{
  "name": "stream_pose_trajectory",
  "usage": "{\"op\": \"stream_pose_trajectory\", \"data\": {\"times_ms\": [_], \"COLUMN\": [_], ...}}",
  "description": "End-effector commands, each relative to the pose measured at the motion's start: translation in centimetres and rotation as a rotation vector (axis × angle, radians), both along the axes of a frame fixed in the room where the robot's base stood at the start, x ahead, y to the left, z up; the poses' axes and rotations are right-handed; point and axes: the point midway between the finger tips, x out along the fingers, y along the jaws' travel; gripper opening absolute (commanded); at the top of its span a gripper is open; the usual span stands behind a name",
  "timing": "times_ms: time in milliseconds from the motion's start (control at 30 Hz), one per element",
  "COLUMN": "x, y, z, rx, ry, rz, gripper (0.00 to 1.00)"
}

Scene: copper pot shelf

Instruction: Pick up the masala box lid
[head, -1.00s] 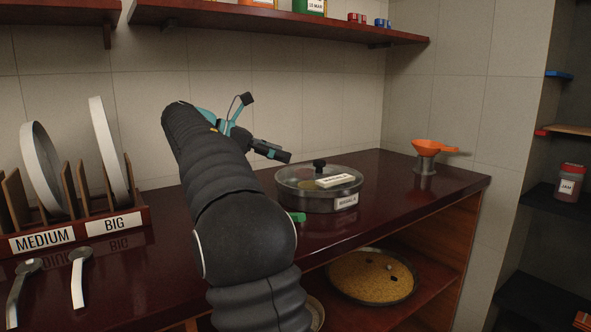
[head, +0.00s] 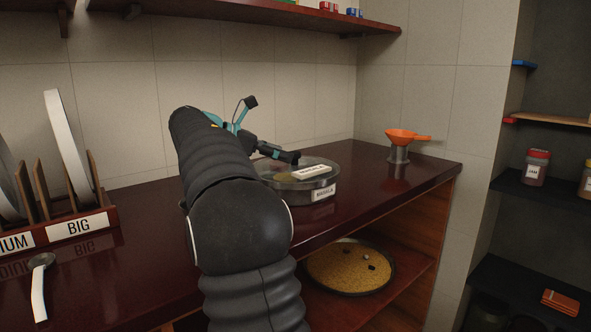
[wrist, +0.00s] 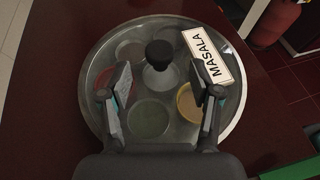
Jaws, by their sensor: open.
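The masala box lid (wrist: 146,45) is a round, clear disc with a metal rim, a black knob (wrist: 158,55) in its middle and a MASALA label (wrist: 207,57). It sits on the round metal masala box (head: 327,192) on the counter; cups of coloured spice show through it in the wrist view. My gripper (wrist: 164,85) is open above the lid. In the wrist view its fingers lie left and right of the knob, with the knob slightly beyond the fingertips. In the head view, my gripper (head: 295,157) reaches the box from the left and hides the knob.
An orange funnel (head: 407,136) on a metal cup stands to the right on the dark red counter (head: 375,190). A tray of grain (head: 350,270) lies on the shelf below.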

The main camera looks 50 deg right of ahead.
Motion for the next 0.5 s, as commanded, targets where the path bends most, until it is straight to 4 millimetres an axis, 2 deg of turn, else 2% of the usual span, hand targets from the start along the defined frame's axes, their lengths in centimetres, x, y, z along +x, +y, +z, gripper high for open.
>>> {"op": "stream_pose_trajectory", "data": {"times_ms": [300, 500], "x": [-1.5, -1.5], "y": [-3.7, -4.0], "z": [-1.3, -1.4], "rx": [0.000, 0.000], "ry": [0.000, 0.000], "rz": [-0.003, -0.001], "gripper": [0.63, 0.63]}}
